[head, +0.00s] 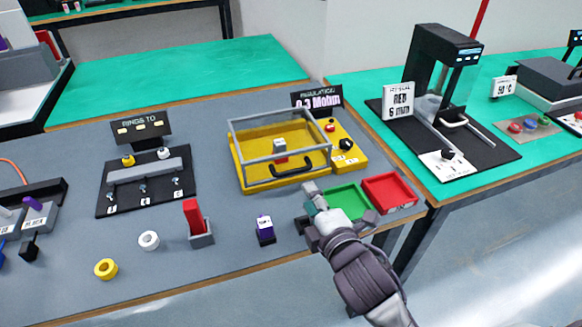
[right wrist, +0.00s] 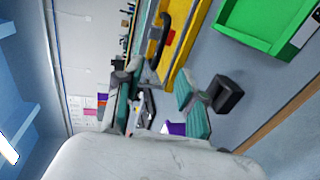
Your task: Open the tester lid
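The tester has a yellow base (head: 237,172) with a clear, grey-framed lid (head: 252,128) over it. The lid looks down, and a small grey and red piece (head: 280,150) shows inside. A black handle (head: 288,167) is on the lid's front; it also shows at the top of the right wrist view (right wrist: 180,28). My right gripper (head: 308,206) is in front of the tester, near its front right corner, and apart from the handle. Its fingers stand apart with nothing between them in the right wrist view (right wrist: 158,100). My left gripper is not in view.
A green tray (head: 345,201) and a red tray (head: 389,192) lie close by the right gripper. A purple and black block (head: 265,231) and a red piece in a grey holder (head: 200,238) stand left of it. Grey tabletop (head: 210,275) is clear at front.

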